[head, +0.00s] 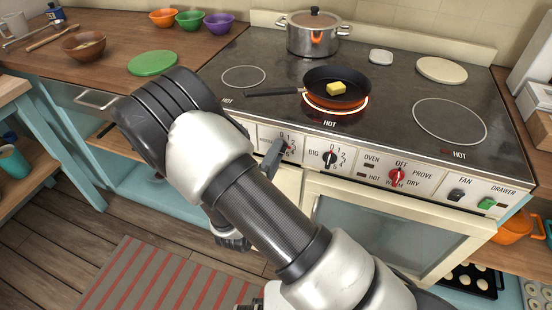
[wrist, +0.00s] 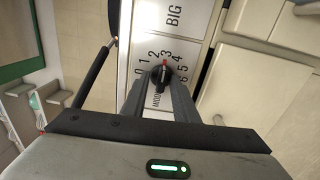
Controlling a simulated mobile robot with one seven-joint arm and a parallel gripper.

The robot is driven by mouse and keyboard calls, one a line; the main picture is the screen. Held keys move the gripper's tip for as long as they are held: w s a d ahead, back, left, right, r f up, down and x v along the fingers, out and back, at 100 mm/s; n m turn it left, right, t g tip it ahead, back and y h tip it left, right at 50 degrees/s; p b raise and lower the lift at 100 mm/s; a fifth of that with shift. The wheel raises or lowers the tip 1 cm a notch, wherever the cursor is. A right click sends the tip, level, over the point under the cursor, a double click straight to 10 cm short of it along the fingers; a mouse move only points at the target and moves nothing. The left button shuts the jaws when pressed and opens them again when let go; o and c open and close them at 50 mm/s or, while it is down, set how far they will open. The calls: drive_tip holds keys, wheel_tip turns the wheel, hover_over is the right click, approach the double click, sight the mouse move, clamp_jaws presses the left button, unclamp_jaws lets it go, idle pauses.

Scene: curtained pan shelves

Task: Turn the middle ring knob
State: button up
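The middle ring knob (wrist: 163,78) is black with a red pointer in the wrist view. The pointer is near the 3 on its printed scale of 0 to 6. The label beside it is partly covered and reads "MIDD". My gripper (wrist: 161,82) reaches the knob with one finger on each side of it. I cannot tell whether the fingers press on it. In the head view my gripper (head: 276,152) is at the left part of the stove's front panel, and the knob (head: 286,147) is partly hidden. The middle ring (head: 335,106) glows orange under a pan.
The black pan (head: 338,84) holds a yellow block (head: 336,88). The BIG knob (head: 329,158) and the red oven knob (head: 397,177) are to the right on the panel. A lidded pot (head: 313,36) stands behind. The oven door (head: 392,222) is below the panel.

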drive_tip(key=shift+w+d+f, duration=0.1)
idle(0.3)
drive_tip(key=shift+v, duration=1.1)
drive_tip(key=b+v, duration=0.1)
drive_tip(key=v, duration=0.5)
drive_tip(key=shift+b, duration=0.35)
